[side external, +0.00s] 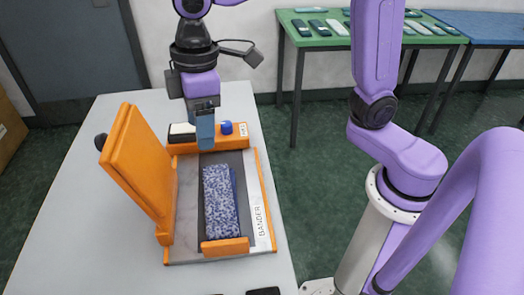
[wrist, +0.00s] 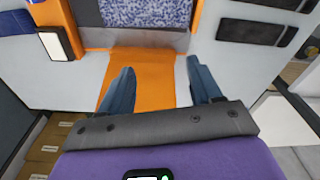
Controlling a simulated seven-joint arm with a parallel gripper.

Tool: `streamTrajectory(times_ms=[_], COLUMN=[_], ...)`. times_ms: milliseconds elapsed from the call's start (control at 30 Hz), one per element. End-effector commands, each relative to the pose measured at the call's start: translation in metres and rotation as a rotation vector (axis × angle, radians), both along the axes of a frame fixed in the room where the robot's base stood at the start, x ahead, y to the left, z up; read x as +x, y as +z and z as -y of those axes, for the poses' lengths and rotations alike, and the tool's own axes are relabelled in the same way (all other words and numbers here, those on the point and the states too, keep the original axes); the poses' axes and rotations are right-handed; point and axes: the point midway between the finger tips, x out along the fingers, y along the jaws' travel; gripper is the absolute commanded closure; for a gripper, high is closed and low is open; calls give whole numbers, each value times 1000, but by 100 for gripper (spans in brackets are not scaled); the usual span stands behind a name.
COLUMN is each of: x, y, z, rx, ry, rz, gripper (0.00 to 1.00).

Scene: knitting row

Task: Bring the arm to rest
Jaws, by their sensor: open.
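My gripper (side external: 205,142) points down over the rear of an orange and grey machine labelled BANDER (side external: 262,205). In the wrist view its two blue fingers (wrist: 160,78) are spread apart with nothing between them. An orange surface shows beyond and between them. The machine's orange lid (side external: 138,160) stands raised at the left. A blue-and-white speckled folded piece (side external: 220,203) lies in the machine's bed, and it also shows at the top of the wrist view (wrist: 145,12). From the side I cannot tell how far the fingertips are above the machine.
A blue knob (side external: 227,128) sits on the machine's rear orange block. The pale table (side external: 90,220) is clear at the left. A dark item (side external: 263,291) lies at its front edge. A green table (side external: 330,38) with several dark and pale flat pieces stands behind.

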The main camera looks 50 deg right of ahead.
Motion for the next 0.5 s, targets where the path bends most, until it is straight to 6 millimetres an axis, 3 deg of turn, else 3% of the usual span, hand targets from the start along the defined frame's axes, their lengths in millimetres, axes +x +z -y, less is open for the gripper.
streamTrajectory(times_ms=[300, 500], x=[-93, -144], y=[-34, -58], z=[97, 151], rx=[-19, -31], ry=[26, 43], rz=[-15, -21], gripper=[36, 36])
